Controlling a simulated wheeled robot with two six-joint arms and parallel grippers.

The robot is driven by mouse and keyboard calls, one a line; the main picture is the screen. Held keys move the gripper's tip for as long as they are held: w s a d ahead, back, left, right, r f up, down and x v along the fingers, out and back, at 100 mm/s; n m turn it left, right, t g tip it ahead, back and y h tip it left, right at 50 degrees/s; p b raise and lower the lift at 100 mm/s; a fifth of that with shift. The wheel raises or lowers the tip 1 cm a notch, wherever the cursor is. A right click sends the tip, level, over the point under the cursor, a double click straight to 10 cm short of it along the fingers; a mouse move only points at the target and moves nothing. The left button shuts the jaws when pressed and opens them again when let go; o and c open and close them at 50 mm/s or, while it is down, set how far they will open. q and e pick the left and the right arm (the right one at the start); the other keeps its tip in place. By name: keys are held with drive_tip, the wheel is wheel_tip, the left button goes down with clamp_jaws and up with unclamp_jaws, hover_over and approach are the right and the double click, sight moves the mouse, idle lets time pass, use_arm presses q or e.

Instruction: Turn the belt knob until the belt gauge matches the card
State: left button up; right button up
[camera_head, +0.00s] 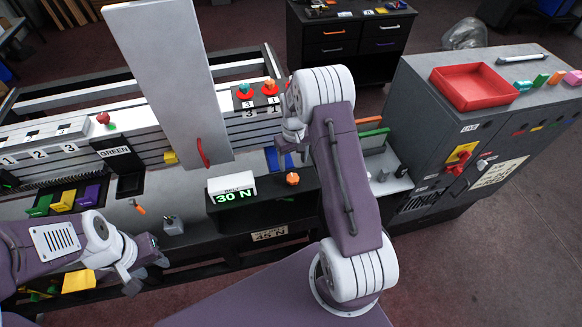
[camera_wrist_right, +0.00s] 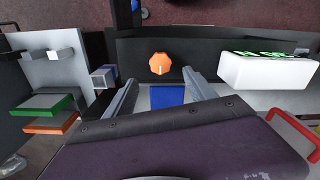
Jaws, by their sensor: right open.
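The orange belt knob (camera_head: 292,179) sits on the black panel right of the belt gauge (camera_head: 232,189), whose green digits read 30 N. The card (camera_head: 270,234) below, on the front of the bench, reads 45 N. In the right wrist view the knob (camera_wrist_right: 159,63) shows a pale mark and lies just beyond the fingertips. My right gripper (camera_wrist_right: 158,84) is open and empty, apart from the knob; in the head view the right gripper (camera_head: 287,143) is partly hidden by its own arm. My left gripper (camera_head: 146,272) is at lower left, away from the knob; its opening is unclear.
A tall grey panel (camera_head: 165,75) with a red handle (camera_head: 203,153) stands left of my right gripper. Green and orange plates (camera_head: 370,127) stand to its right. A grey cabinet (camera_head: 420,95) bears a red tray (camera_head: 438,80). A small grey block (camera_head: 173,226) lies left of the gauge.

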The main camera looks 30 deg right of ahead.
sight(293, 177)
drive_tip(key=f, duration=0.1)
drive_tip(key=f+p, duration=0.1)
drive_tip(key=shift+s+f+p, duration=0.25)
drive_tip(key=shift+f+p, duration=0.15)
drive_tip(key=f+p, duration=0.1)
drive_tip(key=f, duration=0.1)
drive_tip(key=w+f, duration=0.1)
drive_tip(key=f, duration=0.2)
drive_tip(key=shift+p, duration=0.35)
drive_tip(key=shift+s+f, duration=0.1)
drive_tip(key=shift+f, duration=0.3)
drive_tip(key=shift+s, duration=0.15)
drive_tip(key=c, duration=1.4)
